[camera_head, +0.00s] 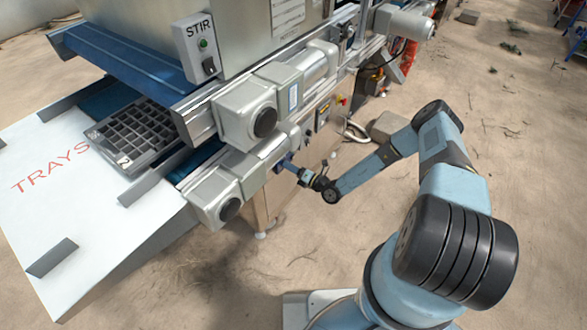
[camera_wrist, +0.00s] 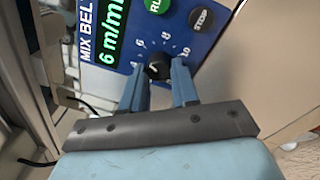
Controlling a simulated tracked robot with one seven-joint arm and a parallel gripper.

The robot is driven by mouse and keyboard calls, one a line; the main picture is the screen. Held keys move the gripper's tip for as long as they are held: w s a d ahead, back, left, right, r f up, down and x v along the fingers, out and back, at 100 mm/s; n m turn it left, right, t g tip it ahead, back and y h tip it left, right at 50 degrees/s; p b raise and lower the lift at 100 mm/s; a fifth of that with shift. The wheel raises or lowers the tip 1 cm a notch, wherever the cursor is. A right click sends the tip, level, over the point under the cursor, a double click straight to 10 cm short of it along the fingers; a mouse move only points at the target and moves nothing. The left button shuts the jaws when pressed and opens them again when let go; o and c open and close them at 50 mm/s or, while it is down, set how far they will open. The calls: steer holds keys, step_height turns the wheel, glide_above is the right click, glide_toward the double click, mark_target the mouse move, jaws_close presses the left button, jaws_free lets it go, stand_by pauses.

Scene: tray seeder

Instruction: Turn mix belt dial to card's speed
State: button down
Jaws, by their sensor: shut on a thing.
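The mix belt panel is blue with the cut-off label "MIX BEL" (camera_wrist: 86,35) in the wrist view. Its green display (camera_wrist: 110,35) reads "6 m/mi", the rest cut off. The black mix belt dial (camera_wrist: 157,68) sits in a scale with 4, 6, 8 and 10 visible. My gripper (camera_wrist: 159,75) is shut on the dial, one blue finger on each side. Where the dial's pointer stands I cannot tell clearly. In the head view my gripper (camera_head: 289,163) reaches the machine's side, and the dial is hidden there. No card with a readable speed shows.
A green RUN button, partly cut off, and a dark STOP button (camera_wrist: 201,18) sit close above the dial. In the head view, a STIR box (camera_head: 196,50) and grey motor housings (camera_head: 245,112) jut out left of my gripper. A seed tray (camera_head: 130,135) lies on the TRAYS chute (camera_head: 90,215).

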steer(key=shift+w+d, duration=0.1)
steer(key=shift+w, duration=0.1)
stand_by(0.4)
steer(key=c, duration=0.9)
jaws_free()
steer(key=shift+o, duration=0.3)
steer(key=shift+s, duration=0.1)
steer(key=v, duration=1.3)
steer(key=shift+s+d+f, duration=0.2)
steer(key=shift+s+d, duration=0.05)
steer(key=shift+d, duration=0.05)
